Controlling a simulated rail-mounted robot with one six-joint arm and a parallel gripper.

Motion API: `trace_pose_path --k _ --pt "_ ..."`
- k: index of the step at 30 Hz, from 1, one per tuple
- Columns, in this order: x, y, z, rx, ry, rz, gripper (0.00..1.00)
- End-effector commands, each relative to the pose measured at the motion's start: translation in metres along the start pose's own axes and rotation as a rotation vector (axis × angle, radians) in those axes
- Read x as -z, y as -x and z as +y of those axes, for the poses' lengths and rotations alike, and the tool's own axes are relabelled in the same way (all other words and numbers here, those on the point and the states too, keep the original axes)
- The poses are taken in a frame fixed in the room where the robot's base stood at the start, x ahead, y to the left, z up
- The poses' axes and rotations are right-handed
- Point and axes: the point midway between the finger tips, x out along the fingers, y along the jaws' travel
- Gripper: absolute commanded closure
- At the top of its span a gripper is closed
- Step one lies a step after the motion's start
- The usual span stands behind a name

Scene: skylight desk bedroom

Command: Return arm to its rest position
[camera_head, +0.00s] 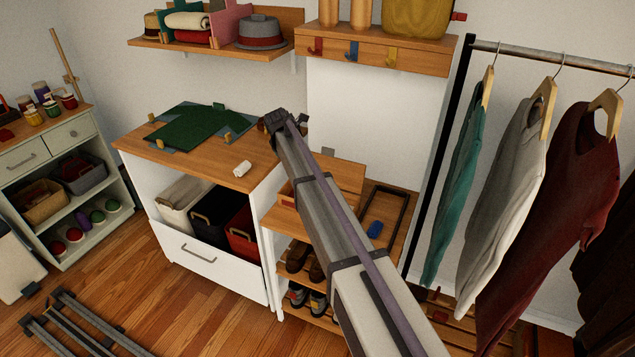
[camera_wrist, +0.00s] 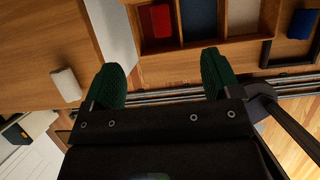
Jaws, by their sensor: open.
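My gripper (camera_wrist: 163,82) shows in the wrist view with its two green finger pads wide apart and nothing between them. Past the fingers lies a wooden surface with a compartment tray (camera_wrist: 170,47), holding red, blue and beige items. In the head view my arm reaches from the bottom right up to a dark joint by the desk's right edge. The fingers cannot be made out there.
A white roll (camera_head: 243,168) and green cloth (camera_head: 200,130) lie on the desk (camera_head: 262,152). Hanging clothes (camera_head: 500,195) stand at right; a wall shelf (camera_head: 375,52) is above. Floor shows at lower left.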

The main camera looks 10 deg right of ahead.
Motion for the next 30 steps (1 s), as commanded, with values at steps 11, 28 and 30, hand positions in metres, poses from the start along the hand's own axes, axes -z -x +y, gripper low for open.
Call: trace_pose_path --k 11,28,30 --pt "0.001 -0.002 0.000 0.000 0.000 0.000 0.17" --pt "0.179 0.063 -0.163 0.282 -1.865 0.168 0.17" --pt "0.224 0.082 -0.207 0.384 -2.149 0.171 0.17"
